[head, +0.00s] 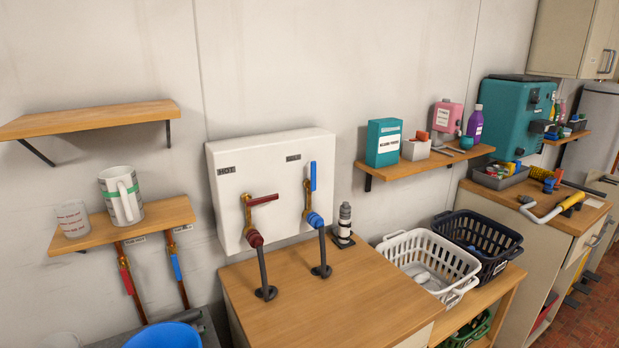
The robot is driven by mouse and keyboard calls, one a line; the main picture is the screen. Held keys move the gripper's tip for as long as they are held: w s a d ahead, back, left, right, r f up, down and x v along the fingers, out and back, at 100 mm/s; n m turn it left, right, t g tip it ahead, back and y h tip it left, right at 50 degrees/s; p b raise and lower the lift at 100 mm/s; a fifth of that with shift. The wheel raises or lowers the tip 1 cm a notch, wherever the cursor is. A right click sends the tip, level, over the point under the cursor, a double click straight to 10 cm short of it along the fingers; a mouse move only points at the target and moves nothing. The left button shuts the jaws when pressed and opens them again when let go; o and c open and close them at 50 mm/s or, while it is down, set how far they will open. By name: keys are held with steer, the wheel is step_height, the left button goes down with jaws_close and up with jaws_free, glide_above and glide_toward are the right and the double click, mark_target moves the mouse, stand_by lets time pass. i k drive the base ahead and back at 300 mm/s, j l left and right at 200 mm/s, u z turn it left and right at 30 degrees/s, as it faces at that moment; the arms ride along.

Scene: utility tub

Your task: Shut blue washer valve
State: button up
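The washer box (268,185) is a white panel on the wall, with a HOT label at its left and another small label at its right. On its right side is a brass valve with a blue lever (313,177), which points upward, in line with the valve body. A blue hose fitting (315,220) is below it, with a dark hose running down to the wooden top. On the left, a brass valve has a red lever (263,200) that sticks out sideways to the right, above a red fitting (254,238). My gripper is not in view.
A wooden counter (330,295) lies below the panel, with a dark-and-white bottle-like object (345,222) at its back. Two pipes with red (126,281) and blue (176,267) handles are at left, under a shelf with mugs (121,195). Baskets (430,262) stand at right.

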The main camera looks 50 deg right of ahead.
mark_target(312, 184)
steer(key=z, duration=1.55)
